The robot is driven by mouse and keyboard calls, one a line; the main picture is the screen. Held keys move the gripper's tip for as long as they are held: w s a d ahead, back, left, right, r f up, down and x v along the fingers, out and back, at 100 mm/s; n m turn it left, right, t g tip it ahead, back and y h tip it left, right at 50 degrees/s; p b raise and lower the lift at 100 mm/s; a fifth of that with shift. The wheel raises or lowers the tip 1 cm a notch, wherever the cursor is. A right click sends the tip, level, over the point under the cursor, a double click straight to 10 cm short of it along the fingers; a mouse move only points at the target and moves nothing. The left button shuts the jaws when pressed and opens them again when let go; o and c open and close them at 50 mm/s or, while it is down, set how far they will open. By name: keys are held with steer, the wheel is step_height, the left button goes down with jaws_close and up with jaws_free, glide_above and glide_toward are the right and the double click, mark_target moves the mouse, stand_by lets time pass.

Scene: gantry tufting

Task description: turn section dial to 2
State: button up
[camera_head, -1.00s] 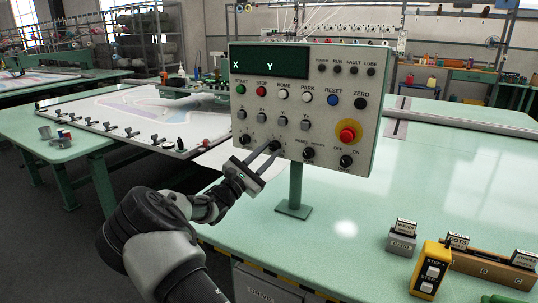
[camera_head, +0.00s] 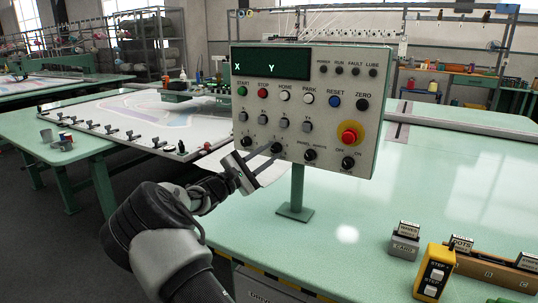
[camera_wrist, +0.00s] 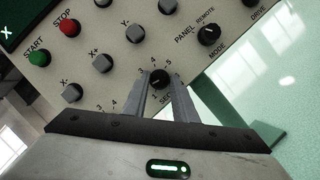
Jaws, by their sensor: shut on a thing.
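The section dial (camera_wrist: 159,77) is a small black round knob on the grey control panel, with the numbers 3, 4 and 5 showing around it and its label partly hidden. It is also in the head view (camera_head: 277,148), in the lower row of the panel. My gripper (camera_wrist: 162,82) has its two grey fingers on either side of the knob and is shut on it. In the head view my gripper (camera_head: 268,153) reaches the panel from the lower left. A small pale mark shows on the knob, but I cannot tell which number it points to.
A black mode dial (camera_wrist: 209,35) sits beside the section dial. Grey axis buttons (camera_head: 262,120) are above it. A red emergency stop (camera_head: 349,136) is at the panel's right. The panel stands on a green post (camera_head: 297,187) over a light green table (camera_head: 350,230).

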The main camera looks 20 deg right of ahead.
steer(key=o, duration=1)
steer(key=shift+a, duration=0.15)
steer(key=p+v, duration=0.1)
steer(key=v, duration=1.6)
steer(key=shift+s+p, duration=0.1)
steer(key=shift+p, duration=0.3)
